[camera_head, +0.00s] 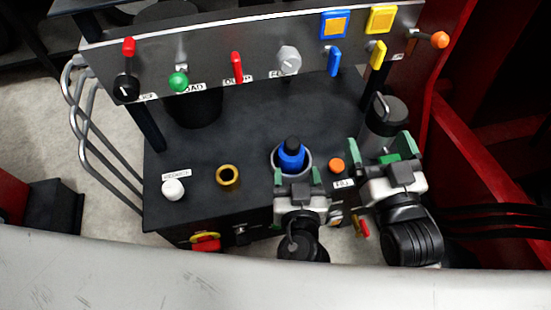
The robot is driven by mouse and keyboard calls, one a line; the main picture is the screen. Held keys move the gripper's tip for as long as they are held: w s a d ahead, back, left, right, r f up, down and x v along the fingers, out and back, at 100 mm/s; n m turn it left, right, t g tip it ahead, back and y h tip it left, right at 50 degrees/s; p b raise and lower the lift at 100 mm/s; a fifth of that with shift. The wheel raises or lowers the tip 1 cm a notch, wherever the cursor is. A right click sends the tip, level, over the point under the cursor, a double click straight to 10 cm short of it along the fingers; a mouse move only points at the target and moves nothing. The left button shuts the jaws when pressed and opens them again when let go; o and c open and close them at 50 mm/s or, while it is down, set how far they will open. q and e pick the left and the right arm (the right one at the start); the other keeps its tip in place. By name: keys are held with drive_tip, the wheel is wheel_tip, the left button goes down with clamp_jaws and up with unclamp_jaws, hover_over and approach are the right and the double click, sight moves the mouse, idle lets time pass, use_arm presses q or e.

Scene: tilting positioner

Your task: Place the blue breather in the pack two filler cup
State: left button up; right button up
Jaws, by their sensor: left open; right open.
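The blue breather (292,161), a blue body with a black top, sits upright inside a round grey cup (309,163) on the black console top. I cannot read which pack this cup belongs to. My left gripper (297,177) is at the near side of the cup, with its green-tipped fingers apart and nothing seen held between them. My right gripper (381,149) is open to the right, near a grey cylinder with a black cap (387,112). A green piece shows between its fingers; I cannot tell whether they touch it.
A brass ring (228,175) and a white knob (173,189) stand left on the console top (210,205). An orange button (336,165) lies between my grippers. Behind, a raised panel (210,60) carries coloured levers and knobs. A red frame (470,150) borders the right.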

use_arm(q)
drive_tip(key=a+r+m+t+h, duration=0.1)
drive_tip(key=a+r+m+h, duration=0.1)
drive_tip(key=a+r, duration=0.3)
drive_tip(key=w+a+r+m+t+h, duration=0.1)
drive_tip(key=a+r+h, duration=0.3)
drive_tip(key=a, duration=0.7)
drive_tip(key=shift+w+a+r+m+t, duration=0.3)
drive_tip(key=shift+r+m+t, duration=0.3)
drive_tip(key=shift+r, duration=0.15)
drive_tip(key=shift+d, duration=0.1)
